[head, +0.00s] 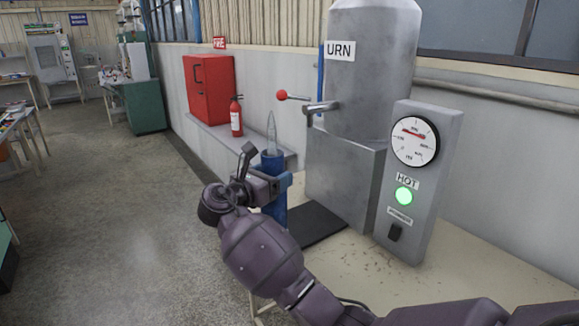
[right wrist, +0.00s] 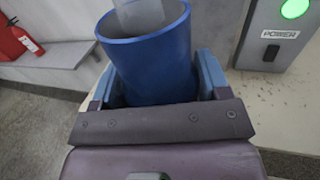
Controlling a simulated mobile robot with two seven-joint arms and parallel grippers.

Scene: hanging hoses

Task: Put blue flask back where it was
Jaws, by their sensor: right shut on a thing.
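The blue flask (head: 272,163) is upright in my right gripper (head: 268,186), left of the grey urn (head: 366,80) in the head view. The gripper's two blue fingers (right wrist: 209,75) close on its sides in the right wrist view, where its open top (right wrist: 147,45) shows. A pale translucent shape (head: 271,130) rises from its mouth; I cannot tell what it is. The urn's spout (head: 322,107) is up and to the right of the flask. Whether the flask's base touches anything is unclear. My left gripper is out of view.
A black mat (head: 312,226) lies on the beige table (head: 365,275) below the urn. The grey panel (head: 418,170) has a gauge and a lit green HOT lamp. A red lever knob (head: 282,95), fire extinguisher (head: 236,117) and red box (head: 209,88) are behind. Left floor is clear.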

